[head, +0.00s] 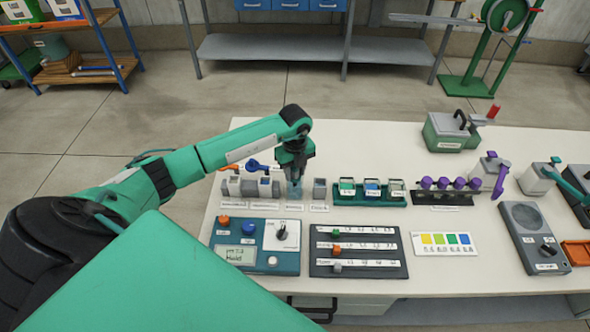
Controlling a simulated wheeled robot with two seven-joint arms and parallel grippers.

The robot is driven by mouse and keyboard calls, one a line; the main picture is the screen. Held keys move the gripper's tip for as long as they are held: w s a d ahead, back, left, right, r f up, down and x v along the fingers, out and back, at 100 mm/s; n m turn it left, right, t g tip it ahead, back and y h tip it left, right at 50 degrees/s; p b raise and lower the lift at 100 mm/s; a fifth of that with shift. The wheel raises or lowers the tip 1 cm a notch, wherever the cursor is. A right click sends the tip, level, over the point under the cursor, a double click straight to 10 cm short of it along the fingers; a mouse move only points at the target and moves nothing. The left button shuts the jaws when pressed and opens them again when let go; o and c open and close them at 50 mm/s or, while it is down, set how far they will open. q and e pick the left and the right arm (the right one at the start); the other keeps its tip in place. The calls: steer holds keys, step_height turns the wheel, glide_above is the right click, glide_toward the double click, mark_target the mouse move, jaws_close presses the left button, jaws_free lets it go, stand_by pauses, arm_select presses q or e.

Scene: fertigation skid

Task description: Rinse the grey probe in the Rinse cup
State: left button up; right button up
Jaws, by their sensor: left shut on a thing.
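My left gripper (293,172) points down over a small bluish, see-through cup (294,191) in the row at the back left of the bench. The cup has a white label in front, too small to read for certain, so I cannot confirm it is the Rinse cup. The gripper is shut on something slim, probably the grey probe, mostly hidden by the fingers. I cannot tell whether its tip is inside the cup. A grey holder (320,188) stands just right of the cup. My right gripper is not in view.
Orange-handled (231,168) and blue-handled (262,166) probes stand left of the gripper. A green rack (368,202) of bottles stands to the right. A meter box (236,256) reading "Hold" and a dark slider panel (358,254) lie in front. The bench's back middle is clear.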

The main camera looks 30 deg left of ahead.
arm_select(q)
steer(key=shift+f, duration=0.4)
steer(key=shift+r, duration=0.1)
steer(key=shift+r+p, duration=2)
steer(key=shift+r, duration=1.05)
steer(key=shift+r+p, duration=0.75)
steer(key=shift+r, duration=0.4)
